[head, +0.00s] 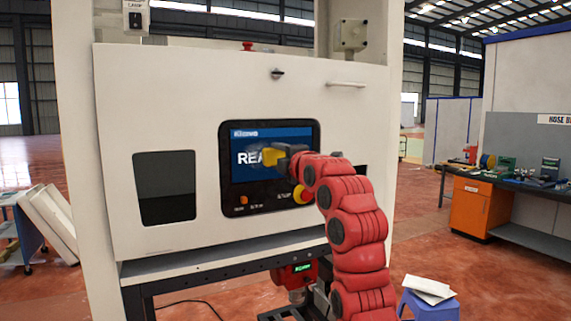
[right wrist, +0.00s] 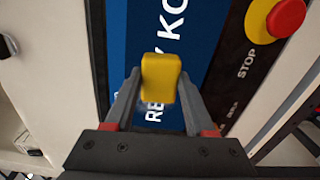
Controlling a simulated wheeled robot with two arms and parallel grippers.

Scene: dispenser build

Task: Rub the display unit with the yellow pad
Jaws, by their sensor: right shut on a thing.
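The display unit (head: 270,140) is a dark-framed panel with a blue screen, set in the pale front of a large machine. White text shows on the screen, partly hidden by my right gripper. My right gripper (head: 278,157) is in front of the screen's right part. It is shut on the yellow pad (head: 267,157). In the right wrist view the yellow pad (right wrist: 160,78) sits between the two fingers, over the blue screen (right wrist: 165,30). I cannot tell whether the pad touches the screen. My left gripper is not in view.
A red stop button on a yellow base (head: 302,194) is at the display's lower right, close to my right gripper. A dark window (head: 165,187) is to the left. A blue stool (head: 430,306) with papers stands low right. A workbench (head: 500,187) with tools is farther right.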

